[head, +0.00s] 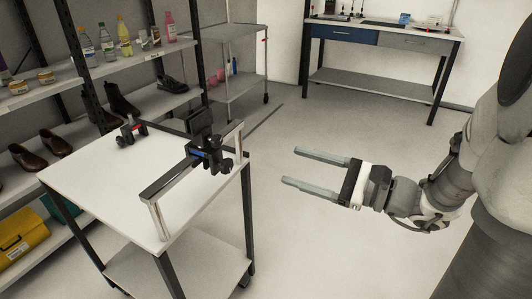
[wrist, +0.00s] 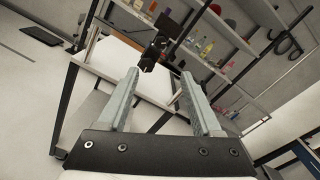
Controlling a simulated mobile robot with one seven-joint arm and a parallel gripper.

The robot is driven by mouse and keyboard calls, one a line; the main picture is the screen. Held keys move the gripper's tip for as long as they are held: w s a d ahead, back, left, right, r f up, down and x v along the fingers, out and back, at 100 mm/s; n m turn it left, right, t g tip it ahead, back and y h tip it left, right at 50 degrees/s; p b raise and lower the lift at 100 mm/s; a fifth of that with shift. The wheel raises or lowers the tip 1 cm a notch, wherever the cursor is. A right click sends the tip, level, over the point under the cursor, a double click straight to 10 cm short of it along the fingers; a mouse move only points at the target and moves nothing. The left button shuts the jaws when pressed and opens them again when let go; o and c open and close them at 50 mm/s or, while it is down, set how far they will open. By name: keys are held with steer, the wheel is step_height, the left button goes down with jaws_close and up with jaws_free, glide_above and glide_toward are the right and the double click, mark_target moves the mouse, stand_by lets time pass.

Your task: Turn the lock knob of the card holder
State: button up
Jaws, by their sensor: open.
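The black card holder (head: 203,143) is clamped on the metal rail of a white-topped cart, with a flat dark plate upright at its top and a small blue mark. A dark knob-like part (head: 226,164) sticks out at its lower right; I cannot tell surely that it is the lock knob. My gripper (head: 291,166) is open and empty, to the right of the cart and apart from the holder, fingers pointing left toward it. In the wrist view, the holder (wrist: 150,57) shows small and dark beyond the open fingers (wrist: 158,76).
The cart's metal rail (head: 177,180) stands up along its right edge. A small red and black device (head: 131,131) sits at the tabletop's back. Shelves with shoes and bottles (head: 125,36) stand behind. A workbench (head: 385,40) is at the back right. The floor between gripper and cart is clear.

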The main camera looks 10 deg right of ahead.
steer(key=m+p, duration=0.1)
steer(key=p, duration=0.1)
steer(key=m, duration=0.4)
glide_toward(220, 142)
steer(key=b+x, duration=0.1)
steer(key=x, duration=0.6)
steer(key=shift+w+a, duration=0.1)
steer(key=shift+a, duration=0.25)
steer(key=shift+w+a, duration=0.5)
steer(key=shift+a, duration=0.05)
steer(key=shift+c, duration=0.4)
jaws_close()
